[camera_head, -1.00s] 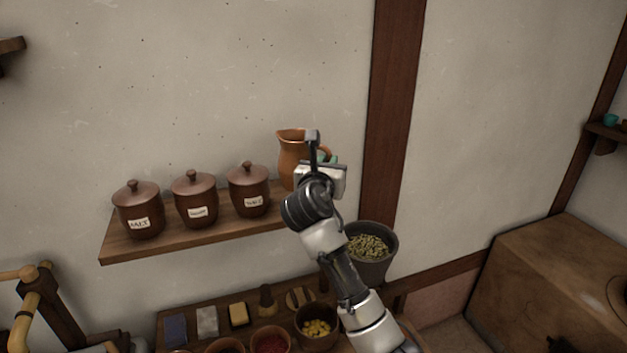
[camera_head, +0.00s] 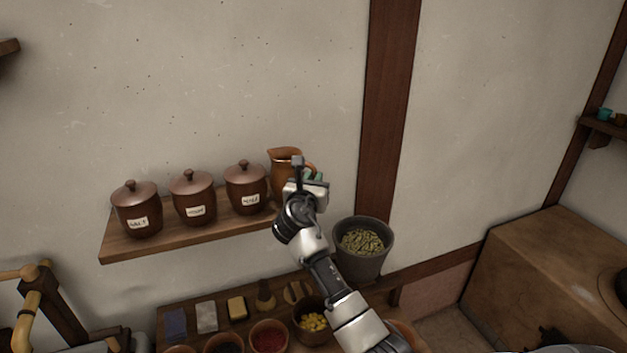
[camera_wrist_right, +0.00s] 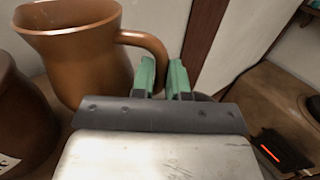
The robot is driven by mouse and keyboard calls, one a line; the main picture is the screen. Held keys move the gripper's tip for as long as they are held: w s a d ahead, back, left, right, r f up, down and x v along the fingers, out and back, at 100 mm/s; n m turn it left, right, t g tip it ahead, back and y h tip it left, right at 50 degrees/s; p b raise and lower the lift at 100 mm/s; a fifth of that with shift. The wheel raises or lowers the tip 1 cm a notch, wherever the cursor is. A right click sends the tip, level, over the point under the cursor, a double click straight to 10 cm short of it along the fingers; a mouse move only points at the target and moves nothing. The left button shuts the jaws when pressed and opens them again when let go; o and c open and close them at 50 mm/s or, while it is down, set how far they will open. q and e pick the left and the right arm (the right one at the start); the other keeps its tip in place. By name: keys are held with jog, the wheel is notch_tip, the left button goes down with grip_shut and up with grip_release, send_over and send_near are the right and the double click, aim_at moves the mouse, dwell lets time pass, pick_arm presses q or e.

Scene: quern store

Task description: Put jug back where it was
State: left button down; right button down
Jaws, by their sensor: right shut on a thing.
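The copper-brown jug (camera_head: 283,160) is upright at the right end of the wall shelf (camera_head: 150,243), beside the rightmost lidded jar. My right gripper (camera_head: 314,174) is shut on the jug's handle, on the jug's right side. In the right wrist view the jug (camera_wrist_right: 88,55) stands to the left, and the green fingertips (camera_wrist_right: 163,75) close around its handle. My arm hides the jug's base in the head view, so I cannot tell whether it touches the shelf. My left gripper is not in view.
Three labelled lidded jars (camera_head: 138,207) fill the shelf left of the jug. A grey bucket of green pieces (camera_head: 362,245) is below right. A lower bench holds small blocks and several bowls (camera_head: 268,338). A dark wooden post (camera_head: 388,110) stands right of the shelf.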

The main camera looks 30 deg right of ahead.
jog(key=c, duration=1.1)
grip_release()
jog(key=shift+b+v, duration=1.5)
jog(key=shift+v, duration=4.55)
jog(key=shift+r, duration=0.1)
